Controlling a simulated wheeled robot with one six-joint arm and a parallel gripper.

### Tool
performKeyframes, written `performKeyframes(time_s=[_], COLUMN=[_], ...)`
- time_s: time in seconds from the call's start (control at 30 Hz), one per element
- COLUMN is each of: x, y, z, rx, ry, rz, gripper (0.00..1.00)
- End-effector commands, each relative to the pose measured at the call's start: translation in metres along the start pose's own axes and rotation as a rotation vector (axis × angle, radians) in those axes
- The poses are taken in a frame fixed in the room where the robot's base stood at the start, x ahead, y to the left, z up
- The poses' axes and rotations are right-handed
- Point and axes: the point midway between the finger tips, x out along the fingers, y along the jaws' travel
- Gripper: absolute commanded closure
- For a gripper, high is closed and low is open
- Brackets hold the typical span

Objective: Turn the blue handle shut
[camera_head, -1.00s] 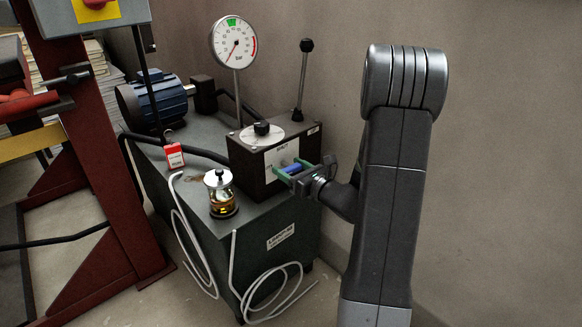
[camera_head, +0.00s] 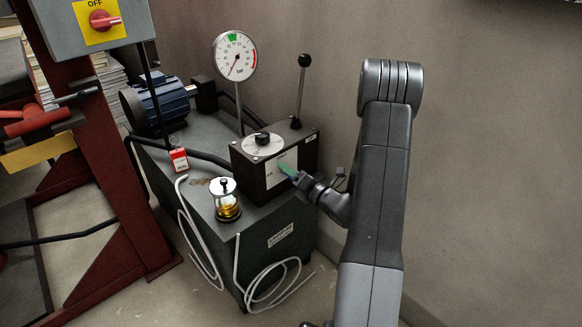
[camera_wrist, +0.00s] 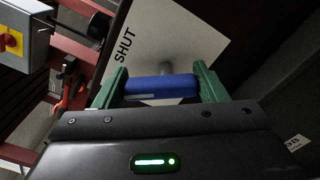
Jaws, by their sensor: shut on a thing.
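The blue handle (camera_wrist: 162,87) lies between the two green fingers of my gripper (camera_wrist: 163,88) in the wrist view, with a finger against each end. It stands out from a white plate (camera_wrist: 190,45) marked "SHUT" on the dark valve box. In the head view my gripper (camera_head: 288,171) reaches the front of the valve box (camera_head: 252,182) from the right, and its fingers look rolled nearly edge-on. The blue handle is hidden there behind my gripper.
A glass oil cup (camera_head: 226,203), a red tag (camera_head: 179,159) and looped white cables (camera_head: 268,290) are nearby. A red frame with a switch box (camera_head: 92,28) stands left. A bare wall is at right.

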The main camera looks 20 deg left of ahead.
Motion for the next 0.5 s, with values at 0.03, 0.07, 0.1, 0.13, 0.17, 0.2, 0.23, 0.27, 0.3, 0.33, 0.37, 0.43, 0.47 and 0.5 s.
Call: performKeyframes(time_s=[0.03, 0.07, 0.1, 0.13, 0.17, 0.2, 0.23, 0.27, 0.3, 0.33, 0.37, 0.43, 0.47, 0.5], x=[-0.0005, -0.0006, -0.0006, -0.0006, -0.0007, -0.0007, -0.0007, -0.0006, -0.0007, -0.0006, -0.0006, -0.0006, -0.0006, -0.0007], y=[0.003, 0.0027, 0.0027, 0.0025, 0.0022, 0.0018, 0.0016, 0.0013, 0.0007, 0.0004, 0.0003, -0.0003, -0.0007, -0.001], z=[0.0022, 0.0023, 0.0025, 0.0027, 0.0026, 0.0026, 0.0029, 0.003, 0.0029, 0.003, 0.0032, 0.0032, 0.003, 0.003], rx=[0.045, 0.075, 0.113, 0.14, 0.168, 0.205, 0.232, 0.258, 0.293, 0.317, 0.34, 0.393, 0.414, 0.441], ry=[0.002, 0.002, 0.001, 0.001, 0.001, 0.001, 0.001, 0.001, 0.001, 0.001, 0.001, 0.001, 0.001, 0.001], rz=[-0.003, -0.003, -0.003, -0.002, -0.003, -0.003, -0.003, -0.003, -0.003, -0.003, -0.003, -0.003, -0.003, -0.002], gripper=[0.57, 0.57, 0.57, 0.57, 0.57, 0.57, 0.57, 0.57, 0.57, 0.57, 0.57, 0.57, 0.57, 0.57])
